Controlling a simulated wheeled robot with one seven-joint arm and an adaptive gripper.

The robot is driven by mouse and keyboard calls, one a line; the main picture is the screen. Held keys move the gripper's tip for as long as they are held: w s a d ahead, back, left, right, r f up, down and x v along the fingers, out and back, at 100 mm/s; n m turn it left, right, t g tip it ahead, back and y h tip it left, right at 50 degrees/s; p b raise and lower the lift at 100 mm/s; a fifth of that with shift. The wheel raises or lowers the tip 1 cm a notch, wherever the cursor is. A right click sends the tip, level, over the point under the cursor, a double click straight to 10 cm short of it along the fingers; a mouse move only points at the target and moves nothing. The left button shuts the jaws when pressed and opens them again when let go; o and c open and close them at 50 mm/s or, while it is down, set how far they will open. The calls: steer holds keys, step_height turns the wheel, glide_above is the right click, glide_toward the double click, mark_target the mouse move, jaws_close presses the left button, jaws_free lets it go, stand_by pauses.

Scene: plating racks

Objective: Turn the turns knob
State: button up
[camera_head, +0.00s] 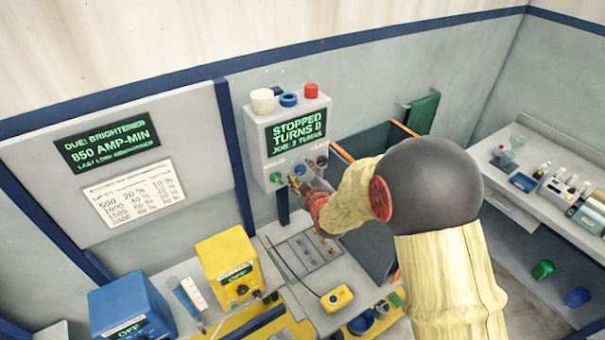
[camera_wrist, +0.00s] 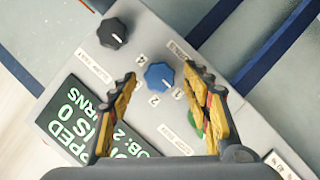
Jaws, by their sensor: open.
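The blue knob (camera_wrist: 159,76) sits on the grey control box (camera_head: 257,135), with small numerals around it; its white pointer faces the lower right in the wrist view, near the 1. It also shows in the head view (camera_head: 299,170). My gripper (camera_wrist: 160,73) is open, one finger on each side of the blue knob in that view; I cannot tell whether they touch it. In the head view my gripper (camera_head: 302,187) is at the box's lower front. The box's display (camera_head: 297,133) reads STOPPED, TURNS 0, JOB: 2 TURNS.
A black knob (camera_wrist: 112,33) and a green control (camera_wrist: 195,120), partly behind a finger, flank the blue knob. White, blue and red items (camera_head: 289,99) stand on top of the box. Below are a bench with a yellow pendant (camera_head: 337,298) and a yellow unit (camera_head: 232,270).

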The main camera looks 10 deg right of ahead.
steer(key=shift+c, duration=1.1)
steer(key=c, duration=0.9)
steer(key=shift+c, duration=0.2)
steer(key=shift+d+r+m+g+y+b, duration=0.15)
steer(key=shift+m+g+y+b, duration=0.25)
steer(key=shift+m, duration=0.5)
steer(key=shift+d+r+m+y+p, duration=0.15)
steer(key=shift+m+y+p, duration=0.4)
steer(key=shift+m, duration=0.35)
steer(key=m+g+y+p, duration=0.1)
steer(key=m+p, duration=0.1)
steer(key=p, duration=0.1)
steer(key=shift+w+d+y+p, duration=0.1)
steer(key=shift+d+y+p, duration=0.05)
steer(key=shift+y+p, duration=0.15)
steer(key=m+y+p, duration=0.1)
steer(key=m+p, duration=0.1)
steer(key=p, duration=0.1)
steer(key=shift+g+y, duration=0.25)
steer(key=shift+g, duration=0.05)
steer(key=shift+m, duration=0.3)
